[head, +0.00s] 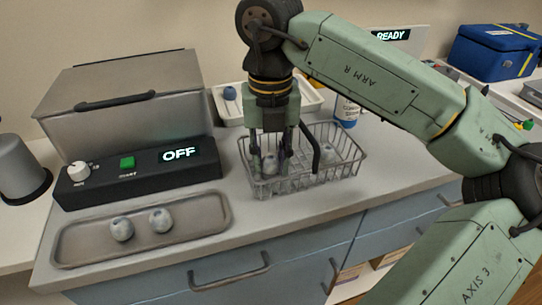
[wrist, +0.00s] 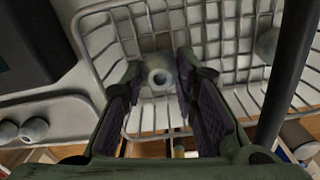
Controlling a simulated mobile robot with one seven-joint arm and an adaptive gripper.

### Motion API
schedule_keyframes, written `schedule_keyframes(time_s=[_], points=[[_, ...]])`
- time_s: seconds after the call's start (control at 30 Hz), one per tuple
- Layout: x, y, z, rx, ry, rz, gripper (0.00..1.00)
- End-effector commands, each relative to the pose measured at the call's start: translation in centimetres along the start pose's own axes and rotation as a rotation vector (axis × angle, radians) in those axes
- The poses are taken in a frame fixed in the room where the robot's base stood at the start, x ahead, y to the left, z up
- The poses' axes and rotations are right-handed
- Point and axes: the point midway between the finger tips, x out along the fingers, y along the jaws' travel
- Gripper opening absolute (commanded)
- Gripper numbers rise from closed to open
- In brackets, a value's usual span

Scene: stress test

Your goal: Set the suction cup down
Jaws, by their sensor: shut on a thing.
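My gripper (head: 269,158) points down into the left part of the wire basket (head: 312,185). It is shut on a grey suction cup (head: 270,163), which shows between the two fingers in the wrist view (wrist: 161,74), its round opening facing the camera. The cup is inside the basket's rim; whether it touches the basket floor I cannot tell. A second grey cup (head: 327,148) lies in the right part of the basket. Two more cups (head: 122,229) (head: 161,220) lie in the grey metal tray (head: 82,256) at the front left.
A lidded machine (head: 125,85) with an OFF display (head: 181,154) stands left of the basket. Behind the basket are a white tray (head: 222,112) with a blue-topped item (head: 230,93) and a bottle (head: 347,109). The counter right of the basket is clear.

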Motion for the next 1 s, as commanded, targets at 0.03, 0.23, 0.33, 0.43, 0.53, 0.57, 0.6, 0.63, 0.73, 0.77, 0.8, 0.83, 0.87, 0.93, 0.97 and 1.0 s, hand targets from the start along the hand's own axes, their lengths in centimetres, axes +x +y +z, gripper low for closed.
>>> schedule_keyframes(time_s=[0.03, 0.23, 0.33, 0.43, 0.53, 0.57, 0.6, 0.63, 0.73, 0.77, 0.8, 0.83, 0.87, 0.93, 0.97, 1.0], points=[[0.4, 0.0, -0.1, -0.001, 0.001, 0.002, 0.13], [0.5, 0.0, 0.0, 0.0, -0.001, 0.001, 0.13], [0.8, 0.0, 0.0, 0.0, -0.001, 0.001, 0.13], [0.9, 0.0, 0.0, 0.0, -0.001, 0.001, 0.28], [0.8, 0.0, 0.0, -0.001, -0.001, 0.001, 0.35], [0.8, 0.0, 0.0, -0.001, -0.001, 0.001, 0.35], [0.8, 0.0, 0.0, -0.001, -0.001, 0.001, 0.35], [0.8, 0.0, 0.0, -0.001, -0.001, 0.001, 0.35], [0.8, 0.0, 0.0, -0.001, -0.001, 0.001, 0.35], [0.8, 0.0, 0.0, -0.001, -0.001, 0.001, 0.35], [0.8, 0.0, 0.0, -0.001, -0.001, 0.001, 0.35], [0.7, 0.0, 0.0, -0.001, -0.001, 0.001, 0.35], [0.6, 0.0, 0.0, -0.001, -0.001, 0.001, 0.35], [0.1, 0.0, 0.0, -0.001, -0.001, 0.001, 0.35], [0.0, 0.0, 0.0, 0.0, -0.002, -0.001, 0.35], [-0.6, 0.0, 0.1, 0.002, -0.003, -0.001, 0.35]])
